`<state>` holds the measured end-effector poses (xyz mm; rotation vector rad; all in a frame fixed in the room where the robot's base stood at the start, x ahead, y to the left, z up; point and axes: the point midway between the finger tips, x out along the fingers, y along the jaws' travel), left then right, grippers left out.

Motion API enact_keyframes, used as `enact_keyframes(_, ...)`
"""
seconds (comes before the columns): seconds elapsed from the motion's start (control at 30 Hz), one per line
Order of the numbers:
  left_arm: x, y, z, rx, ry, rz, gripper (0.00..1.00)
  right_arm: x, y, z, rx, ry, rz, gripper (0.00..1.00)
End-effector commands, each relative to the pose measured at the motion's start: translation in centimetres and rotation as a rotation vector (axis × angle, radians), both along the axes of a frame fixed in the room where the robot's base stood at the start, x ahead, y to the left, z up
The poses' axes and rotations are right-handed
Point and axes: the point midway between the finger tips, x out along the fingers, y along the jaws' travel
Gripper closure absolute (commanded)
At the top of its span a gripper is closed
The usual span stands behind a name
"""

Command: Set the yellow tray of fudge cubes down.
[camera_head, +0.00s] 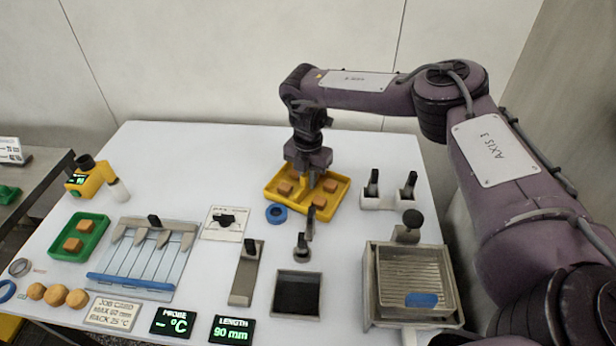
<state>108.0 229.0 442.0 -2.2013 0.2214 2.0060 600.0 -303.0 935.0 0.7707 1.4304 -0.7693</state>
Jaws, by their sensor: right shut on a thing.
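The yellow tray (336,201) holds several brown fudge cubes (285,188) and is at the back middle of the white table. My right gripper (311,182) points down over the tray's middle and is shut on it. The tray looks level; I cannot tell whether its underside touches the table. The gripper hides the tray's middle. My left gripper is not in view.
A blue ring (276,213) lies close to the tray's front left. A white holder (390,198) with two black-handled tools stands to its right. A green tray (78,238) with cubes is at the left. A metal box with a rack (412,277) stands front right.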

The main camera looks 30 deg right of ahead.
Motion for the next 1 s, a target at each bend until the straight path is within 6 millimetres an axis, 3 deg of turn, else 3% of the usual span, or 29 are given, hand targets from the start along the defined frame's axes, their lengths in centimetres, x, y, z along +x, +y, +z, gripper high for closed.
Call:
enact_keyframes(0.07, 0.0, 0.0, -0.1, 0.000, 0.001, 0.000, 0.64, 0.0, 0.0, -0.3, 0.000, 0.000, -0.001, 1.00)
enact_keyframes(0.1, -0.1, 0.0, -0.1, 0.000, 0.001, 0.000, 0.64, 0.0, 0.0, -0.2, -0.001, 0.001, 0.000, 0.80)
enact_keyframes(0.23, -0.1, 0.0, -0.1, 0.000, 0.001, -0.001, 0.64, 0.0, 0.0, -0.2, -0.001, 0.001, 0.000, 0.64)
enact_keyframes(0.5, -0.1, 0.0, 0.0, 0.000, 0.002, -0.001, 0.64, 0.0, 0.0, -0.1, -0.001, 0.001, 0.000, 0.64)
enact_keyframes(0.67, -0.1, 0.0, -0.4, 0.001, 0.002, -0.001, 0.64, 0.1, 0.0, 1.0, 0.001, -0.001, 0.000, 0.64)
enact_keyframes(1.0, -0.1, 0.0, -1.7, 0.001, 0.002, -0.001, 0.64, 0.1, 0.0, 8.3, -0.001, -0.004, 0.001, 0.64)
